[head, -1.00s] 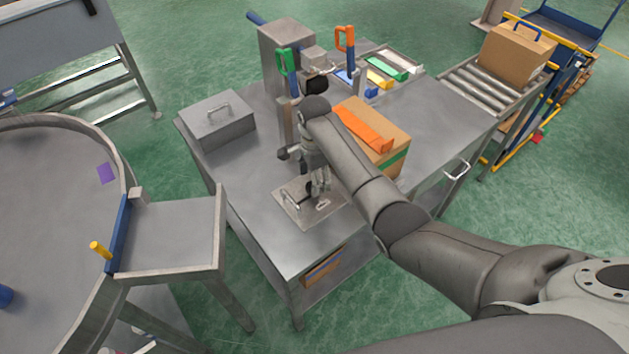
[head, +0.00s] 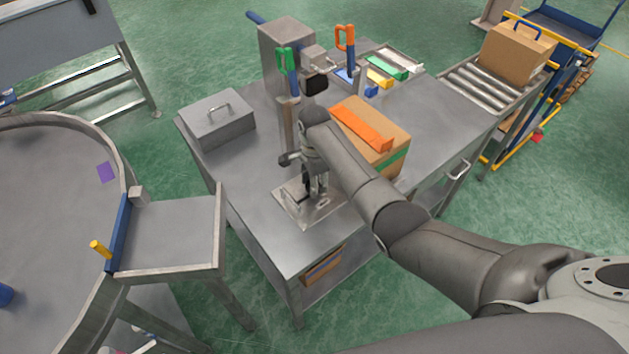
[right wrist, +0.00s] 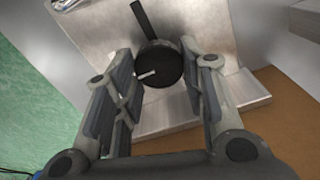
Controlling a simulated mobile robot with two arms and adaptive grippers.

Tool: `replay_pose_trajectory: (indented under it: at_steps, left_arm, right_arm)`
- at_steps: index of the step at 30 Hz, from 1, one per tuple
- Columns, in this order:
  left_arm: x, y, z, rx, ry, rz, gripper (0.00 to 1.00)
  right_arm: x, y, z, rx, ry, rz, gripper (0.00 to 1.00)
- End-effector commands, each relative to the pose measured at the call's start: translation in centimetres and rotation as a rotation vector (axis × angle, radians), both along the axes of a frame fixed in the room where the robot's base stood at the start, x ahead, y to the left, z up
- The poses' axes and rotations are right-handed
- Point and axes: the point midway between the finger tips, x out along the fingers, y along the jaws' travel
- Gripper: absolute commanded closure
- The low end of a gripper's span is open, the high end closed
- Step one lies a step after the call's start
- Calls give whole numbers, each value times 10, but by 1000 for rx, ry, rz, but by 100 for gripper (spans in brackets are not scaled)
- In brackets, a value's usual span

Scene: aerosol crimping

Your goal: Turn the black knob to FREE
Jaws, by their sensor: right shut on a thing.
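The black knob (right wrist: 160,66) is round, with a short white mark towards its left side and a black bar pointing up and left in the right wrist view. It stands in front of a light metal plate (right wrist: 100,30). My right gripper (right wrist: 165,82) has its two fingers on either side of the knob and is shut on it. In the head view, my right gripper (head: 314,192) points down over the metal plate (head: 290,208) near the table's front and hides most of the knob. No FREE lettering is readable. My left gripper is not in view.
The metal table (head: 255,210) carries a grey lidded box (head: 222,125), a press with a green handle (head: 284,60) and an orange handle (head: 345,38), and a cardboard box (head: 385,122) close beside my right arm. The table's front left is clear.

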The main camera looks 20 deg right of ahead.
Motion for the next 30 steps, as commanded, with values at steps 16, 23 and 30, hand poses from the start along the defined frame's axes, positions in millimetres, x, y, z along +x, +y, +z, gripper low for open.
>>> replay_pose_trajectory:
  at_steps: [16,23,30]
  left_arm:
    - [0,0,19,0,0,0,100]
    - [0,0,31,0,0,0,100]
    - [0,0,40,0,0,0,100]
  right_arm:
    - [1,1,3,2,2,218,86]
    - [1,1,3,2,3,432,86]
    - [2,2,2,1,2,660,86]
